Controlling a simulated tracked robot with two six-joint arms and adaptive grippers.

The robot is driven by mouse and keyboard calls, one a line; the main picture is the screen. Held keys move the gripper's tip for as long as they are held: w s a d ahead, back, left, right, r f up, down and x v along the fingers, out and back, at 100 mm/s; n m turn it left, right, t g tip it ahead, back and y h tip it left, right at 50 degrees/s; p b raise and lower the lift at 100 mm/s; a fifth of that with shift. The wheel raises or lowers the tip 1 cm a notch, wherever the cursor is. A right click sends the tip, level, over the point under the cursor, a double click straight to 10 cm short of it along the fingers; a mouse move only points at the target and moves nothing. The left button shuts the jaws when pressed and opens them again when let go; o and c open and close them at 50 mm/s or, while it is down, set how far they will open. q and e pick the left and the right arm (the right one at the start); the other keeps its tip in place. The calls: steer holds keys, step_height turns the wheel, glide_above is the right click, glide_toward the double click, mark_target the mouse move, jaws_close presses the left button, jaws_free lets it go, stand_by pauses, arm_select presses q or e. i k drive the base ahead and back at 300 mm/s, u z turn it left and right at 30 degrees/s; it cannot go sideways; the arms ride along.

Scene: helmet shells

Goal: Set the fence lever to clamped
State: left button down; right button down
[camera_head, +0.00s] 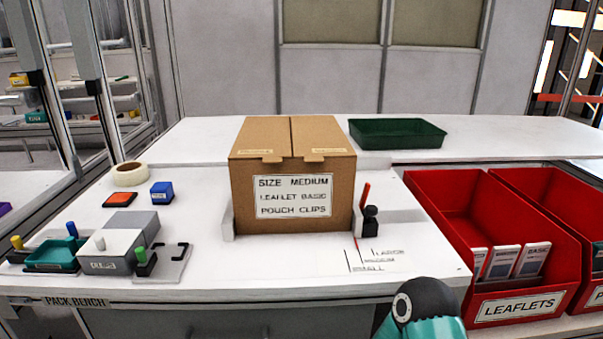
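The fence lever (364,195) is a thin red handle beside the right side of the cardboard box (292,165). It stands nearly upright, leaning slightly right at the top, with a black knob (371,212) next to it. I cannot read a clamped or unclamped mark on it. Low pale fence pieces (228,222) stand at the box's lower sides. Size lines with small lettering lie on the bench in front of the lever. A teal and dark grey part of my arm shows at the bottom, right of centre, apart from the lever. Neither gripper's fingers are in view.
Red bins (465,220) stand at the right, one labelled LEAFLETS. A green tray (397,133) sits behind the box. Tape (129,174), a blue block (162,192) and a grey block fixture (112,250) occupy the left. The bench front (290,275) is mostly clear.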

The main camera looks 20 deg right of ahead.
mark_target(367, 186)
steer(key=u, duration=0.7)
steer(key=k, duration=1.75)
steer(key=z, duration=0.8)
steer(key=i, duration=1.05)
steer(key=u, duration=0.05)
